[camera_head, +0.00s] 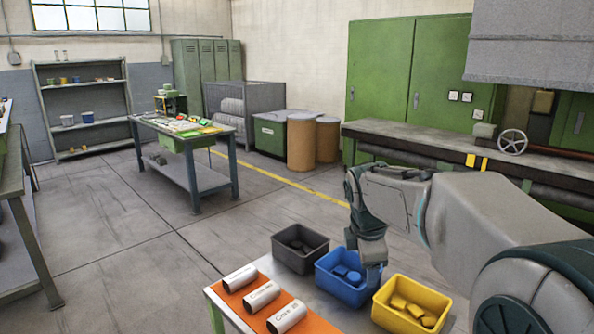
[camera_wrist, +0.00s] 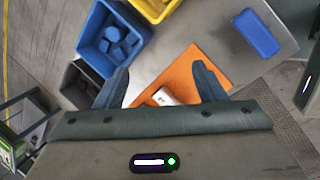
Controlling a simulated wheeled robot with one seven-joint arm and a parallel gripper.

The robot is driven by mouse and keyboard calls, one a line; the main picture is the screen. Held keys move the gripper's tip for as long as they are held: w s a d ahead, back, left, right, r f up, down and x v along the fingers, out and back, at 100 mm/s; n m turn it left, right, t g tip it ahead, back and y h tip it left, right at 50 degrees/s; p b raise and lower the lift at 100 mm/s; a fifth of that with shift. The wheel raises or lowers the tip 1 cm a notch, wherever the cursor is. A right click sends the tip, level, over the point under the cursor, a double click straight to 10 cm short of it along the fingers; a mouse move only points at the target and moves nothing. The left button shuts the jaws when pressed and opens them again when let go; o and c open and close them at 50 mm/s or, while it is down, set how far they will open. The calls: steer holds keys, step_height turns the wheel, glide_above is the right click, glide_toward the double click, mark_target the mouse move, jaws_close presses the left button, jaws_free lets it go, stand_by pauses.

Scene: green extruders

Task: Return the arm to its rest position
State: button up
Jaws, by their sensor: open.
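My arm reaches in from the right in the head view. My gripper (camera_head: 373,274) points down in front of the blue bin's right side there. In the wrist view my gripper (camera_wrist: 162,68) has its two fingers spread wide apart, with nothing held between them. Below the fingers lie an orange mat (camera_wrist: 185,70) and a white labelled roll (camera_wrist: 163,97). The head view shows three such rolls (camera_head: 262,297) in a row on the orange mat (camera_head: 236,300).
On the near table stand a dark grey bin (camera_head: 290,262), a blue bin (camera_head: 335,285) and a yellow bin (camera_head: 392,318), each with blocks of its own colour. A blue block (camera_wrist: 257,33) lies on the table in the wrist view. Open floor (camera_head: 130,265) lies left.

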steer(key=s+f+m, duration=0.3)
steer(key=s+m, duration=0.6)
steer(key=s, duration=0.1)
steer(key=s+f+m+y, duration=0.1)
steer(key=s+f+m, duration=0.3)
steer(key=s+m, duration=0.5)
steer(key=shift+s+y+p, duration=0.3)
steer(key=shift+s+p, duration=0.05)
steer(key=shift+s, duration=0.6)
steer(key=shift+d, duration=0.1)
